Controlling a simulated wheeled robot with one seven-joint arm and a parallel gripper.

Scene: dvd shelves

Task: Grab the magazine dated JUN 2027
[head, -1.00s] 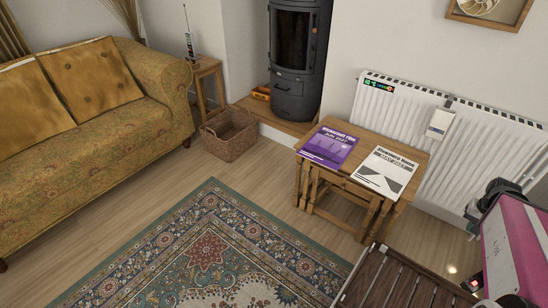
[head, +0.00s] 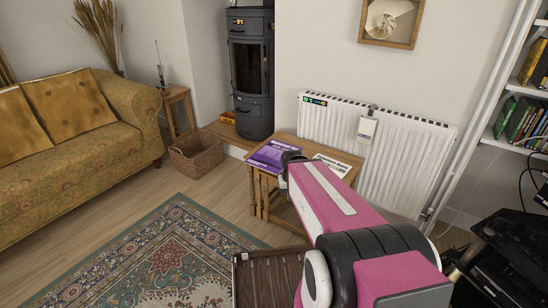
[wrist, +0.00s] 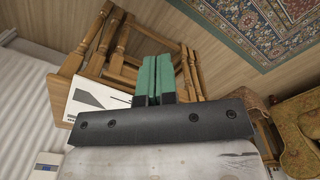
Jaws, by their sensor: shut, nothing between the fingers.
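A purple magazine (head: 268,156) lies on the small wooden table (head: 345,157), on its left side; its printed date looks like JUN 2027 in the earlier head view. My arm covers part of it in the head view. A white magazine (head: 332,165) with a dark wedge picture lies to its right, partly covered by my arm. It also shows in the wrist view (wrist: 88,97), left of my fingers. My gripper (wrist: 153,62) has teal fingers, shut and empty, over the table area. Its height above the table cannot be told. The purple magazine is not visible in the wrist view.
A white radiator (head: 350,135) stands behind the table. A dark slatted wooden surface (head: 262,280) lies in front. A basket (head: 196,157), a sofa (head: 95,130) and a black stove (head: 251,80) are to the left. Patterned rug and bare floor lie front left.

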